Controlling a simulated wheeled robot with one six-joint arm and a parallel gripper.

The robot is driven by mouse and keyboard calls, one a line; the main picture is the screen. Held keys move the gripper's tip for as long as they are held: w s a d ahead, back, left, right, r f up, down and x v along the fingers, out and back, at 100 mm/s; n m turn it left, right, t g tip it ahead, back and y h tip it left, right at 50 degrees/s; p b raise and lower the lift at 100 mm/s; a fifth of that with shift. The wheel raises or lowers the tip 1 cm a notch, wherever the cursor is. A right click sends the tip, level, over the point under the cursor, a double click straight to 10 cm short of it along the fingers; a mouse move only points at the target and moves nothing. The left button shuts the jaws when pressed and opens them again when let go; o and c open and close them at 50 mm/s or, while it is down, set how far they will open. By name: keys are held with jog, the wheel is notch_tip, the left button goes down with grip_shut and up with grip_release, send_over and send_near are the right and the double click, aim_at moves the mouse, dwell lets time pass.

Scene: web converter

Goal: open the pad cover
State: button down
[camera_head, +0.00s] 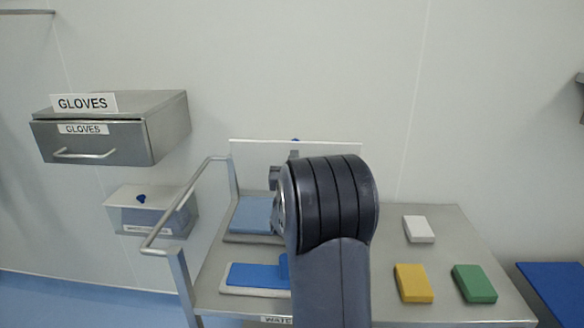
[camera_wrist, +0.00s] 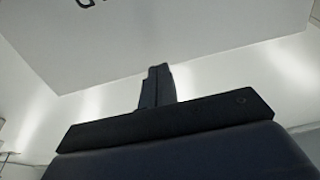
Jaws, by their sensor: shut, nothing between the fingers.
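The pad cover (camera_head: 258,152) is a pale panel standing raised, close to upright, at the back of a tray on the steel table. A blue knob (camera_head: 295,140) shows at its top edge. Below it the tray (camera_head: 232,239) is uncovered and holds a light blue pad (camera_head: 252,214). My arm hides the right part of the cover and tray. My gripper is mostly hidden behind my arm in the head view. In the wrist view my gripper (camera_wrist: 157,72) is shut and empty, in front of a large pale panel (camera_wrist: 110,50) with cut-off dark lettering. Contact with it cannot be told.
A blue block (camera_head: 256,275) lies on a white base at the front. White (camera_head: 418,229), yellow (camera_head: 413,283) and green (camera_head: 474,283) blocks lie at right. A metal rail (camera_head: 190,203) rises at left, near a gloves drawer (camera_head: 95,140) and a lidded wall bin (camera_head: 155,220).

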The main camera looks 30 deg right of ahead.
aim_at(295, 144)
jog(key=shift+x, duration=1.05)
jog(key=shift+d, duration=0.1)
jog(key=shift+w+d+r+p, duration=0.1)
jog(key=shift+w+r+p, duration=0.15)
jog(key=shift+p, duration=0.3)
jog(key=w+p, duration=0.1)
jog(key=w+d+r+g+y+p, duration=0.1)
jog(key=p, duration=0.1)
jog(key=shift+d+r+g, duration=0.15)
jog(key=shift+d+g, duration=0.1)
jog(key=shift+g, duration=0.05)
jog(key=shift+w+d+p, duration=0.4)
jog(key=shift+w+p, duration=0.05)
jog(key=shift+p, duration=0.55)
jog(key=shift+w+d+g+y+p, duration=0.15)
jog(key=shift+w+g+y+p, duration=0.15)
jog(key=shift+g+y, duration=0.1)
jog(key=shift+s, duration=0.1)
